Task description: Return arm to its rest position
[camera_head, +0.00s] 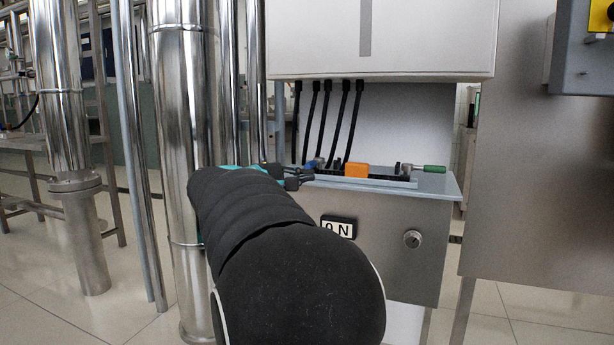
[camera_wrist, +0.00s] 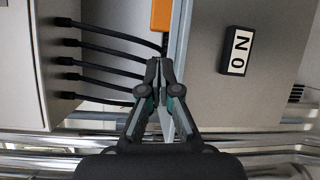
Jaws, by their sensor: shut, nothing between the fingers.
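My gripper (camera_wrist: 159,72) is in the middle of the wrist view, its fingertips together with nothing between them. In the head view my gripper (camera_head: 303,177) shows at the left end of the shelf on the metal box, partly hidden behind my black-covered arm. I cannot tell whether it touches the shelf. An orange block (camera_head: 357,170) sits on the rail to its right, and it also shows at the top of the wrist view (camera_wrist: 162,14). A green-handled part (camera_head: 433,169) lies at the rail's right end.
A metal box (camera_head: 385,255) with an "ON" label (camera_head: 338,227) and a round lock (camera_head: 412,239) stands below the shelf. Several black cables (camera_head: 328,120) hang from the grey cabinet (camera_head: 395,35) above. Steel pipes (camera_head: 185,130) stand close on the left. A yellow and grey switch box (camera_head: 585,50) is at upper right.

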